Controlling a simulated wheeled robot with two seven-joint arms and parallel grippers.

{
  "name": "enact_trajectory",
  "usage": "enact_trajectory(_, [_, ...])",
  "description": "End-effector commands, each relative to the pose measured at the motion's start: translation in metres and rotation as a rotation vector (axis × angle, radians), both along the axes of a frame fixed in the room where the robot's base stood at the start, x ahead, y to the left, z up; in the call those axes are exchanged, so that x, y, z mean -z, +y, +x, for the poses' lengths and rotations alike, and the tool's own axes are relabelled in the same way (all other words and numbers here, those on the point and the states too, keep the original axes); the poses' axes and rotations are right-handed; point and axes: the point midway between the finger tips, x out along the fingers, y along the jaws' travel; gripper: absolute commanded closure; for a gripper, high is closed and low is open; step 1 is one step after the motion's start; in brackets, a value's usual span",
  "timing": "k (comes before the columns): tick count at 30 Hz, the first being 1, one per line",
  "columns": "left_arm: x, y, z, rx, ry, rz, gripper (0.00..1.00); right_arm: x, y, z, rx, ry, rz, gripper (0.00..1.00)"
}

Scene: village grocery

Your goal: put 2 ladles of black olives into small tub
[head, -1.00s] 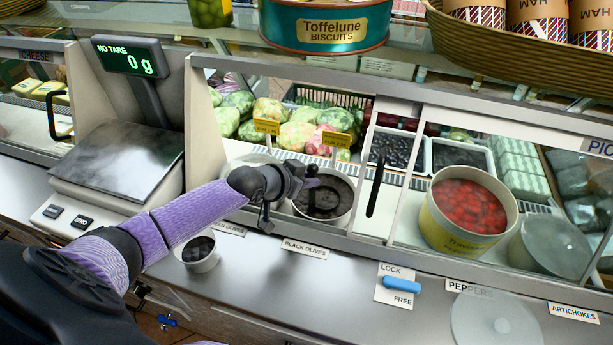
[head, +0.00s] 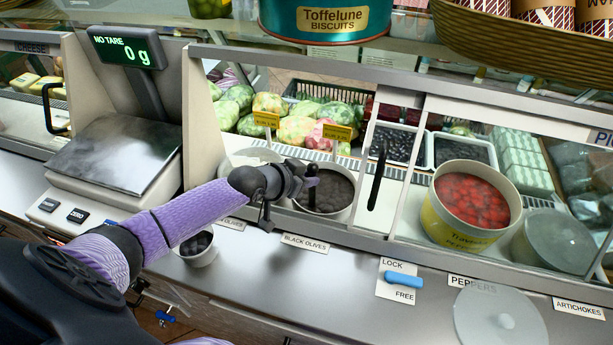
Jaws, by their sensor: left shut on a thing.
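The black olives container (head: 341,212) is a round pale tub of dark olives, sunk in the counter behind the "BLACK OLIVES" label. My left gripper (head: 306,181) is at its left side, over the rim, and shut on a dark thin thing, probably the ladle handle (head: 312,197). The ladle's bowl cannot be made out against the dark olives. The small tub (head: 202,260) is white and stands on the steel counter to the left, below my left forearm. Dark olives show inside it. My right gripper is out of view.
A scale (head: 117,155) reading 0 g stands at the left. A glass-fronted case holds a tub of red peppers (head: 470,200) and a lidded container (head: 553,247). A blue lock slider (head: 403,280) and a round lid (head: 500,318) are at the front right.

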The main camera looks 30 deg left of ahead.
Motion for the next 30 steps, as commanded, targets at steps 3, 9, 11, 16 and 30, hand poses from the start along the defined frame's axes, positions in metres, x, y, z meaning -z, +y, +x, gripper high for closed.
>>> enact_trajectory(3, [0.000,0.000,0.000,0.000,-0.001,0.000,1.00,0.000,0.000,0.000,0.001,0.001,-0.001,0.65])
enact_trajectory(9, [-0.018,0.000,0.000,0.000,-0.003,-0.001,1.00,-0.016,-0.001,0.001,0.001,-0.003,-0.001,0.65])
enact_trajectory(11, [-0.027,0.000,0.000,-0.001,-0.003,0.000,1.00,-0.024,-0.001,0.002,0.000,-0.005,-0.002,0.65])
enact_trajectory(16, [-0.049,0.000,0.000,-0.001,-0.003,0.000,1.00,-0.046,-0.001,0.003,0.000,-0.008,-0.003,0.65])
enact_trajectory(30, [-0.082,0.000,0.000,0.000,0.000,0.000,1.00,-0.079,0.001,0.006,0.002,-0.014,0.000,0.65])
